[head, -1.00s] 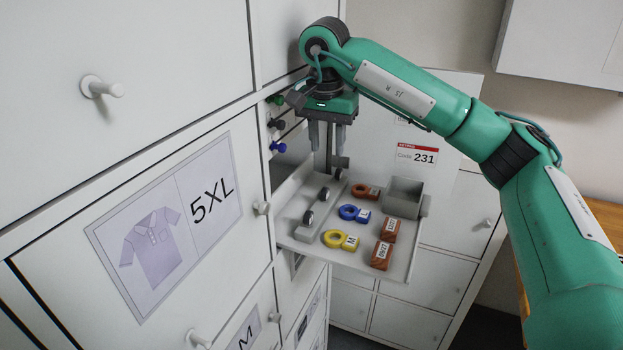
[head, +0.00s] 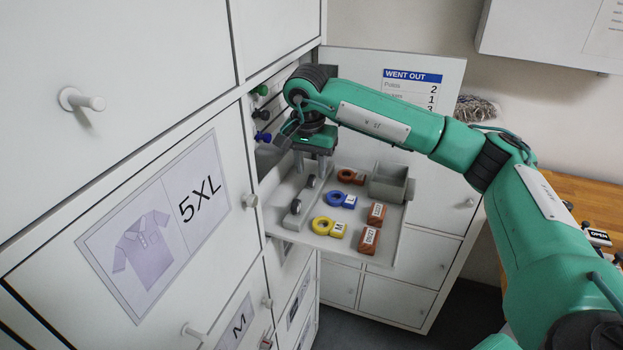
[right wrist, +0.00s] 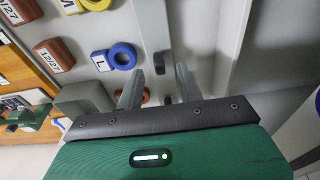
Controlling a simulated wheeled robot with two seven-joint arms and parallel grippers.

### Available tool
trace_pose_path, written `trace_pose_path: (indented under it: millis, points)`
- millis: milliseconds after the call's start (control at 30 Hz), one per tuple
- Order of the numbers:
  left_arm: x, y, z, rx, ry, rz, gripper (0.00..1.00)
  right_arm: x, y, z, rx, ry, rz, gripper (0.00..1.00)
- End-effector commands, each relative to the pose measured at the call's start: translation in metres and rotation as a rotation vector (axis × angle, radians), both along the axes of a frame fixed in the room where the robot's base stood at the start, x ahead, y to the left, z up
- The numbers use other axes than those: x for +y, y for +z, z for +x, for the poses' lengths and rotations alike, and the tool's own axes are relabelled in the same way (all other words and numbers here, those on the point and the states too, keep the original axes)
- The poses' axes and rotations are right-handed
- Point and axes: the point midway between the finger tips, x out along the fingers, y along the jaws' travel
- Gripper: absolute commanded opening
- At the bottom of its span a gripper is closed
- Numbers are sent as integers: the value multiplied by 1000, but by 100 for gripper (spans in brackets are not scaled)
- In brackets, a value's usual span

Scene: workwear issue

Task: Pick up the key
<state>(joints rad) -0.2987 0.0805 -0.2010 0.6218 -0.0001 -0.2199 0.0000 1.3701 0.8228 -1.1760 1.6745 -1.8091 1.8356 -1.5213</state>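My right gripper (head: 312,168) points down over the back left of the pull-out tray (head: 400,245), low over its surface. In the right wrist view its two fingers (right wrist: 158,92) stand apart with nothing clearly held between them. No plainly key-shaped thing can be made out. Two small dark round-ended pieces, a front one (head: 296,206) and a rear one (head: 310,181), sit in the tray's left part, near the fingers. A dark piece (right wrist: 159,64) shows beyond the fingers in the wrist view. I cannot tell whether any is the key. My left gripper is out of view.
The tray also holds a yellow ring tag (head: 329,227), a blue ring tag (head: 341,199), a red-brown ring tag (head: 350,176), brown labelled blocks (head: 369,239) and a grey bin (head: 390,184). Cabinet fronts (head: 160,200) stand close on the left; an open door (head: 440,110) is behind.

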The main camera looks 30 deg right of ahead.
Motion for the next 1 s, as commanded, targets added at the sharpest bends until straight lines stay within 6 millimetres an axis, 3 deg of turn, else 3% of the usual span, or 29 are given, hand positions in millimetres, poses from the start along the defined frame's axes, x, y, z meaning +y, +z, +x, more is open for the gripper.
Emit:
trace_pose_path:
  millis: [200,467,500,700,1000]
  points:
    - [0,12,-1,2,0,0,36,-3,-28,2,3,-1,-1,37]
    - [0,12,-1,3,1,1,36,-3,-34,3,0,0,0,37]
    - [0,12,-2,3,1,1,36,-3,-34,3,0,0,0,35]
    - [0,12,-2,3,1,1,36,-3,-34,3,1,0,-1,0]
    - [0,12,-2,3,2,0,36,-3,-34,3,1,0,-1,0]
